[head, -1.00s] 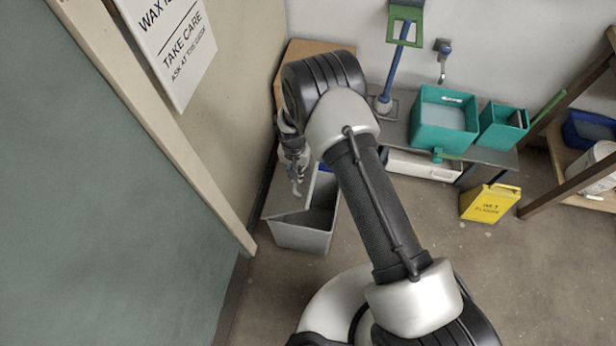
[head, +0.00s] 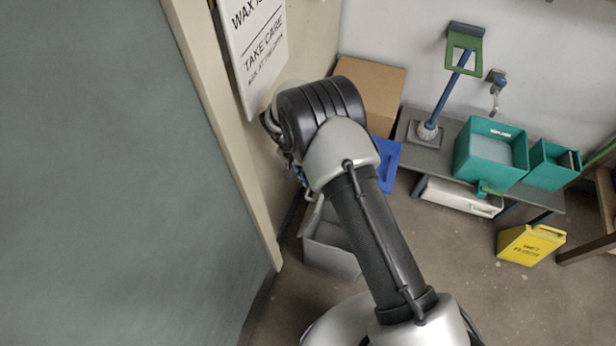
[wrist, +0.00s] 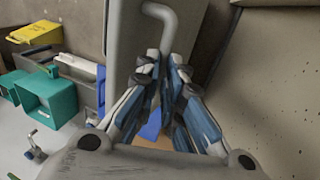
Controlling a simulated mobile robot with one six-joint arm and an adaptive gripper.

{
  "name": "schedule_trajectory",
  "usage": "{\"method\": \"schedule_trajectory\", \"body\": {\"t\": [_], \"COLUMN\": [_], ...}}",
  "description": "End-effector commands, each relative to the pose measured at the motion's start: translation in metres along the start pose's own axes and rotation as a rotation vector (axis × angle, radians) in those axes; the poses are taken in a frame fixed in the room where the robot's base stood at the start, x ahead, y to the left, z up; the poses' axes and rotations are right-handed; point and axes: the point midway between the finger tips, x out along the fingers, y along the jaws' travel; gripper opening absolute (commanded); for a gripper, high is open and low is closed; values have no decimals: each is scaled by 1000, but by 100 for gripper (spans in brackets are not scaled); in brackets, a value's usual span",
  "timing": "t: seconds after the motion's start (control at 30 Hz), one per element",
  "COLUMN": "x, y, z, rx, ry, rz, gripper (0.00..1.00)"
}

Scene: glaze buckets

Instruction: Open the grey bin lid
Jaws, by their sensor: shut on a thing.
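The grey bin (head: 330,260) stands on the floor beside the left wall in the head view. Its top is partly open, and my arm covers much of it. The grey lid fills the upper middle of the wrist view as a flat panel (wrist: 124,45). A bent grey handle (wrist: 158,12) stands out from the lid. My gripper (wrist: 167,62) is shut on this handle, with the bar between its fingertips. In the head view my gripper is mostly hidden behind my arm, close to the wall, and the lid's exact tilt is hard to tell.
A blue panel (head: 387,163) and a cardboard box (head: 372,88) are behind the bin. A low grey bench (head: 432,160) carries teal buckets (head: 490,155). A wall sign (head: 252,45) hangs close to my arm.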

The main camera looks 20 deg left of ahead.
Motion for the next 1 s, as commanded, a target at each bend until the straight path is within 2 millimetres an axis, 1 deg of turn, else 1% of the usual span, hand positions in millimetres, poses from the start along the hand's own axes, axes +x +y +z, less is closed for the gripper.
{"method": "schedule_trajectory", "body": {"t": [0.03,0.3,0.33,0.67,1.0], "x": [22,22,22,17,15], "y": [-1,0,0,0,0], "z": [9,9,9,6,5], "rx": [-1,1,2,-1,-3], "ry": [-17,-18,-18,-12,-10], "rz": [2,2,2,2,2], "gripper": [0,0,8,30,31]}}
